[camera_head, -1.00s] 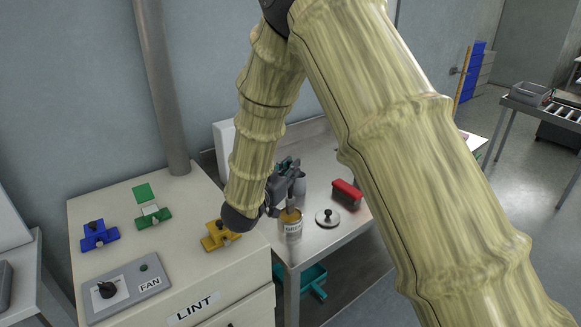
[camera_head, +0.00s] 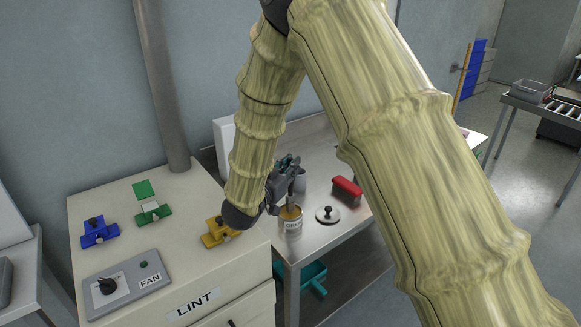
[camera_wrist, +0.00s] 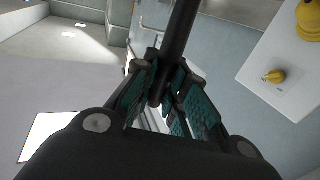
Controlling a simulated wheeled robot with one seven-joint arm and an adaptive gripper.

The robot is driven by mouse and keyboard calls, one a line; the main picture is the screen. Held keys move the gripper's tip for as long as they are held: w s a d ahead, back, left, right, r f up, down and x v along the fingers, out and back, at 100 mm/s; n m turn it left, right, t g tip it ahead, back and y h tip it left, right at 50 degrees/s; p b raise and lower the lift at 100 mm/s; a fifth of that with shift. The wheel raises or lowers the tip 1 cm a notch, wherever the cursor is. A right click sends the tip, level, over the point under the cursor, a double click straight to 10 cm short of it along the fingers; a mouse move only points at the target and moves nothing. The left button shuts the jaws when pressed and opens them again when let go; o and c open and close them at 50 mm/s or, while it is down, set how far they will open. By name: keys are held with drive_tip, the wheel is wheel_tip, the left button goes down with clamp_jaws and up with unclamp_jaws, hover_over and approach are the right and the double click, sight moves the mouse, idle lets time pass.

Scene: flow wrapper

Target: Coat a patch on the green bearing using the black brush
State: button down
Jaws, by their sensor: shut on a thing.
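The green bearing (camera_head: 153,213) sits on the cream cabinet top, a white patch at its back edge. My gripper (camera_head: 292,178) is over the table beside the cabinet, right of the green bearing and apart from it. It is shut on the black brush, whose dark handle (camera_wrist: 180,38) runs between the fingers in the wrist view. An open labelled can (camera_head: 292,226) with an amber top stands just below my gripper. The brush's lower end is at or over the can's mouth; I cannot tell whether it touches the contents.
A blue bearing (camera_head: 99,233) and a yellow bearing (camera_head: 220,233) flank the green one. A fan panel (camera_head: 128,283) is at the front left. A knobbed lid (camera_head: 327,215) and a red block-like brush (camera_head: 347,189) lie right of the can. A pipe (camera_head: 163,90) rises behind.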

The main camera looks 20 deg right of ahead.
drive_tip(key=shift+f, duration=0.5)
idle(1.4)
drive_tip(key=shift+r, duration=0.1)
drive_tip(key=shift+r+p, duration=2)
drive_tip(key=shift+r, duration=1.5)
drive_tip(key=shift+d+f, duration=0.1)
